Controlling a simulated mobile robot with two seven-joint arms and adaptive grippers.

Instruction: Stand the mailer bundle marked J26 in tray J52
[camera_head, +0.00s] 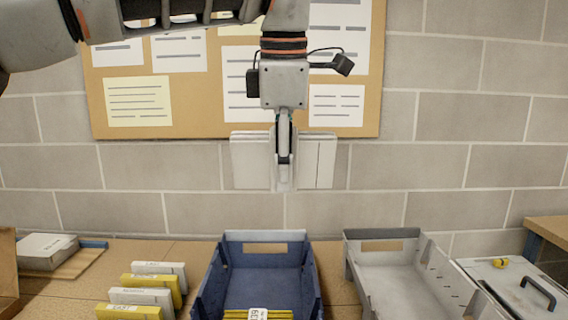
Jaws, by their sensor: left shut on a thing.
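My left gripper (284,182) comes down from above and is shut on a pale grey-white mailer bundle (317,162). The bundle hangs upright above the table, in front of the brick wall. No mark on it can be read, so I cannot tell if it is J26. Below it stands a blue tray (212,275) with a yellow bundle and a white tag (258,314) at its near end. To the right is a grey tray (385,287), whose visible floor is bare. I cannot tell which tray is J52. My right gripper is out of view.
Several yellow and white bundles (148,297) stand in a row left of the blue tray. A white box (47,250) lies at the far left. A pinboard (200,105) hangs behind the arm.

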